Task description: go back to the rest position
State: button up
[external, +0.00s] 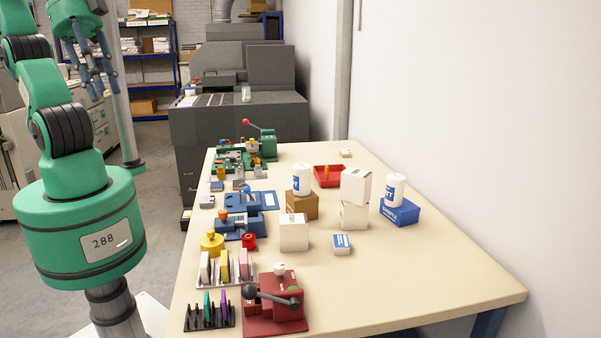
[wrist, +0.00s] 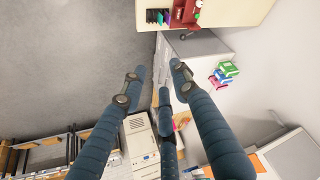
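My gripper (external: 94,85) hangs at the upper left in the external view, raised above the floor and to the left of the table (external: 440,282), with its blue fingers pointing down. In the wrist view my gripper (wrist: 158,76) has its dark blue fingers spread apart, with nothing held between them. It is clear of the table, whose corner shows at the top of the wrist view (wrist: 238,12). My green arm stands upright at the left of the external view.
The table holds a red fixture (external: 275,305), blue fixtures (external: 240,222), a green fixture (external: 262,143), racks, a red tray (external: 328,177), white boxes (external: 293,233) and bottles (external: 302,180). A dark grey machine (external: 240,110) stands behind it. Open floor (external: 165,185) lies left of the table.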

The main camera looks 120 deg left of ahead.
notch_tip(320, 180, down, 6)
jog(key=b, duration=0.5)
